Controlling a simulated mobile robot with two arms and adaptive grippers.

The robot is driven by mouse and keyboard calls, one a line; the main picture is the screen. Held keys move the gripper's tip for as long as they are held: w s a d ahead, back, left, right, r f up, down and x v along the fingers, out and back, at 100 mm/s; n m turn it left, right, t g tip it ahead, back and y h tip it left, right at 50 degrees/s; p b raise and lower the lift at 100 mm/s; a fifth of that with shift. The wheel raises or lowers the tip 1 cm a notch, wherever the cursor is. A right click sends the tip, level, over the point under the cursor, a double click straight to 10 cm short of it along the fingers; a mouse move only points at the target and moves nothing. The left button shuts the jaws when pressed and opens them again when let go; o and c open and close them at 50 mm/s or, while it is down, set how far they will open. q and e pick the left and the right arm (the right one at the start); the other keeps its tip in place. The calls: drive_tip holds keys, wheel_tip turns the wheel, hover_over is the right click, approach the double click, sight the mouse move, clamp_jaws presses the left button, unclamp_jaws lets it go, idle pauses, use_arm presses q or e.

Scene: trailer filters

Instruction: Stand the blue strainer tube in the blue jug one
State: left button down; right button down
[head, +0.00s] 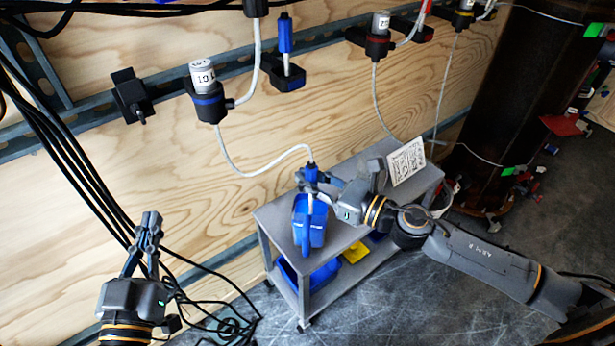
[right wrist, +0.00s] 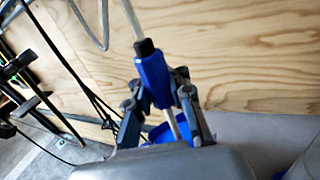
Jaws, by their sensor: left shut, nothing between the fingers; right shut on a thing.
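The blue strainer tube (head: 311,173) has a blue grip with a white hose at its top and a pale thin tube below. My right gripper (head: 316,187) is shut on the blue grip and holds it about upright above the blue jug (head: 318,224) on the grey cart. In the right wrist view the grip (right wrist: 153,82) is tilted between the fingers, and the pale tube points down towards the jug (right wrist: 160,133). I cannot tell whether its lower end is inside the jug. My left gripper (head: 150,222) is shut and empty, away at the left.
The grey cart (head: 272,215) has a lower shelf with a blue container (head: 288,273) and a yellow thing (head: 355,252). A printed white card (head: 407,161) stands at its back right. The hose runs to a blue-banded filter (head: 207,98) on the wall rail. Black cables hang at left.

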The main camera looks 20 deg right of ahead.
drive_tip(key=c, duration=1.1)
unclamp_jaws()
drive_tip(key=shift+s+d, duration=0.3)
drive_tip(key=shift+s, duration=0.15)
drive_tip(key=v, duration=1.1)
drive_tip(key=shift+w+d, duration=0.1)
